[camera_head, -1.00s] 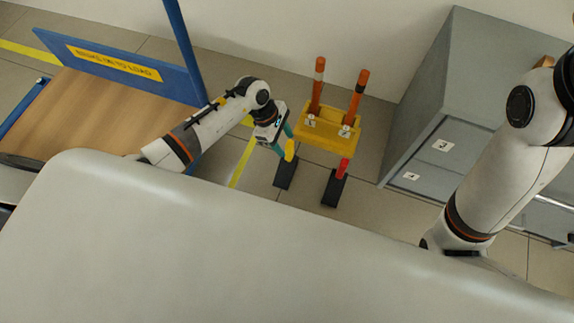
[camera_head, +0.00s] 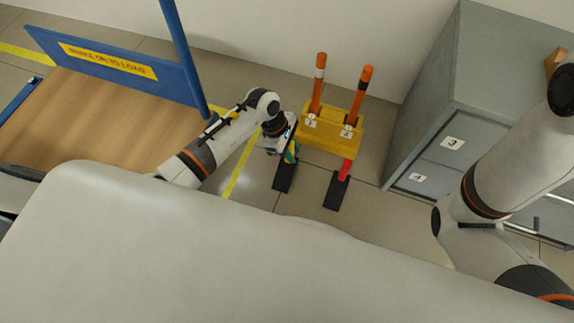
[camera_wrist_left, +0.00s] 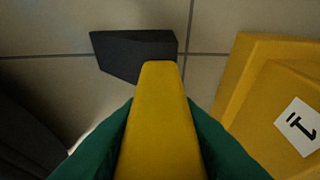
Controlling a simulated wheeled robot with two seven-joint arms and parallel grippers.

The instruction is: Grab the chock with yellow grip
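The chock with yellow grip stands on the floor, left of the yellow rack. Its black foot (camera_head: 285,177) shows in the head view, with its grip mostly hidden by my left gripper (camera_head: 291,150). In the left wrist view, the yellow grip (camera_wrist_left: 160,120) runs between the green fingers of that gripper. The fingers lie against both sides with no visible gap, so it looks shut on the grip. The black foot (camera_wrist_left: 135,52) is beyond it on the tiles. My right arm is at the right; its gripper is out of view.
A chock with red grip (camera_head: 345,170) stands right of it. The yellow rack (camera_head: 325,140), numbered 1 and 2, holds two orange rods and is close to my left gripper. A grey cabinet (camera_head: 425,135) stands right. A blue-framed wooden cart (camera_head: 120,115) is left.

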